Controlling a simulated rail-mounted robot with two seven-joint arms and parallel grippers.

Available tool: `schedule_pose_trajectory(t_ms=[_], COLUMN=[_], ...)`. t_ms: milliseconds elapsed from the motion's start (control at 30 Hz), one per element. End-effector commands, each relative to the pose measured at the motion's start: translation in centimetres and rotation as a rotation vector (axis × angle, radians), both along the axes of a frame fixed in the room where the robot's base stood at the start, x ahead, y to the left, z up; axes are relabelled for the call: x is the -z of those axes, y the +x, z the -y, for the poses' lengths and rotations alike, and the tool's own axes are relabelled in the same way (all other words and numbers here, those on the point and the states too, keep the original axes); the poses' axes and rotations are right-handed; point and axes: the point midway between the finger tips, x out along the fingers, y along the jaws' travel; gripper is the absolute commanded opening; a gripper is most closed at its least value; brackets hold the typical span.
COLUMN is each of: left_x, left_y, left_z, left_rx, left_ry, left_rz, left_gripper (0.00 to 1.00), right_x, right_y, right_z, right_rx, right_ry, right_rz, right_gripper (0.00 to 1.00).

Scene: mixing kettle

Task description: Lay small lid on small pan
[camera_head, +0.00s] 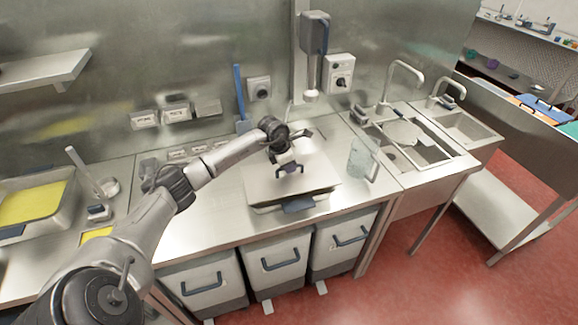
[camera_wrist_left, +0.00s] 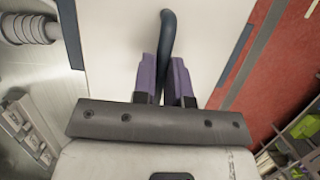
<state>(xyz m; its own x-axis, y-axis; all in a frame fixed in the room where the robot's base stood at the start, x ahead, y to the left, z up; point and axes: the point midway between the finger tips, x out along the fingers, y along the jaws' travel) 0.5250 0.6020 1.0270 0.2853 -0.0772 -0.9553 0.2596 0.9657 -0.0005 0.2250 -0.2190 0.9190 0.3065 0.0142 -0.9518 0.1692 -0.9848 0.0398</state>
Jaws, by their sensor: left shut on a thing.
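The small lid (camera_head: 318,174) is a flat, pale steel rectangle with a dark blue handle. It lies over the small pan (camera_head: 262,208), on the counter at the centre of the head view. The pan is mostly hidden below it; a steel rim and a blue front handle show. I cannot tell whether lid and pan touch all round. My left gripper (camera_head: 289,169), with purple fingers, is above the lid. In the left wrist view the fingers are shut on the lid handle (camera_wrist_left: 167,45), and the pale lid plate (camera_wrist_left: 112,50) spreads beyond them. My right gripper is not in view.
A clear jug (camera_head: 359,160) stands right of the pan, near the sinks (camera_head: 420,150). A pan with yellow contents (camera_head: 35,203) is at the left. White bins (camera_head: 280,262) stand under the counter. A blue-handled tool (camera_head: 240,95) leans at the back wall.

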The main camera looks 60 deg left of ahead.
Motion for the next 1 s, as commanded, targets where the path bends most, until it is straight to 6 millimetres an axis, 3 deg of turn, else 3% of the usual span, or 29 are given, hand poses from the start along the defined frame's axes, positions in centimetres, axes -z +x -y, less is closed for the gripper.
schedule_pose_trajectory(t_ms=[1000], left_x=[2.4], left_y=[0.0], left_z=[0.0], left_rx=[0.0], left_ry=[0.001], left_rz=[0.001], left_gripper=[0.0], right_x=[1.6], right_y=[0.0], right_z=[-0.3], right_rx=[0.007], right_ry=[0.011], right_rz=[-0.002], right_gripper=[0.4])
